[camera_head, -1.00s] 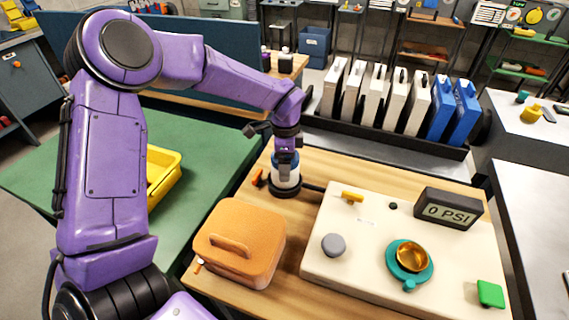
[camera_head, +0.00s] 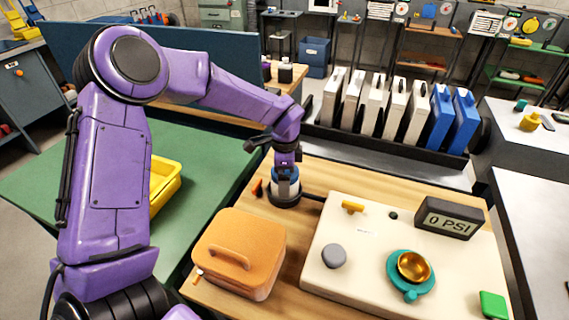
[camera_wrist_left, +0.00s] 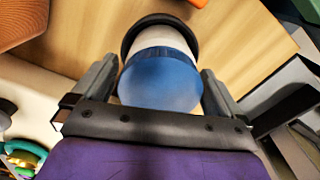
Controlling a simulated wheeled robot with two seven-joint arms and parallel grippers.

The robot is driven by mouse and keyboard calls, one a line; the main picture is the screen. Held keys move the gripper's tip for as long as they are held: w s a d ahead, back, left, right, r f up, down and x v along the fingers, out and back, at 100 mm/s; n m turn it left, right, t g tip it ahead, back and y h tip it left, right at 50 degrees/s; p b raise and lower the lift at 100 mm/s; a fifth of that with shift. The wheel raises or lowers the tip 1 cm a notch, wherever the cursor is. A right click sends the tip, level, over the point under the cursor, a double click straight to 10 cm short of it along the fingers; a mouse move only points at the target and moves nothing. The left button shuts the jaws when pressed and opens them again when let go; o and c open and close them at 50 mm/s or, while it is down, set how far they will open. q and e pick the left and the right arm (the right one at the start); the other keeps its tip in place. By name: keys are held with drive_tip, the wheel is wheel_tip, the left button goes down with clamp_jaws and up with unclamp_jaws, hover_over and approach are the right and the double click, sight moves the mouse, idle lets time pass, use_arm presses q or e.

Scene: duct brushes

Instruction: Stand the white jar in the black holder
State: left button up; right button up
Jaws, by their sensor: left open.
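The white jar (camera_head: 285,188) with a blue lid stands upright in the black holder (camera_head: 284,201) on the wooden bench top. In the left wrist view, the jar's blue lid (camera_wrist_left: 160,82) faces the camera and its white body (camera_wrist_left: 158,40) goes down into the black ring of the holder (camera_wrist_left: 150,20). My left gripper (camera_head: 286,170) is right above the jar. In the left wrist view, the left gripper (camera_wrist_left: 158,88) is open, with one finger on each side of the lid. A gap shows beside the lid at the right finger; contact at the left is unclear. My right gripper is not in view.
An orange case (camera_head: 240,255) sits at the front left of the bench. A cream panel (camera_head: 345,285) with knobs, a brass cup and a "0 PSI" display (camera_head: 449,217) fills the right. A rack of white and blue cases (camera_head: 440,118) stands behind. A yellow tray (camera_head: 165,185) lies left.

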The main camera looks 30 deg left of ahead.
use_arm(q)
wheel_tip(320, 180, up, 12)
drive_tip(key=b, duration=0.1)
drive_tip(key=shift+r+b, duration=0.15)
drive_tip(key=shift+b, duration=0.2)
